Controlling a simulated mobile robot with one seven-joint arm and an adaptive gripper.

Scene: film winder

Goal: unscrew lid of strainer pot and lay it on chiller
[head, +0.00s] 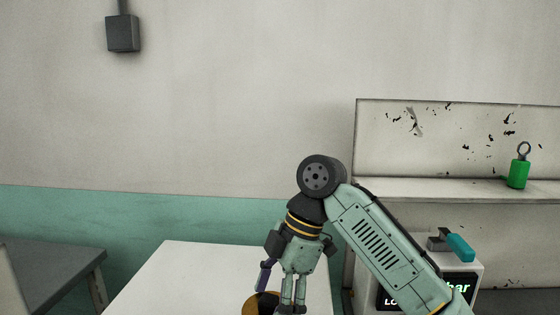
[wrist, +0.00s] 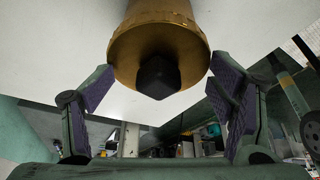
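A brass-coloured round body, which looks like the strainer pot (wrist: 158,30), fills the top middle of the wrist view. A black faceted knob (wrist: 158,77) sticks out from its end. In the head view only a small brass part (head: 250,304) of it shows at the bottom edge, largely cut off. In the head view my gripper (head: 279,288) points down over the brass thing. I cannot tell which thing is the chiller.
The brass thing stands at a white tabletop (head: 170,275). To the right is a white box (head: 466,277) with a black lettered panel and a teal-handled lever (head: 458,247) on top. A green weight-like object (head: 519,170) stands on a shelf (head: 440,188). A dark table (head: 50,265) is at left.

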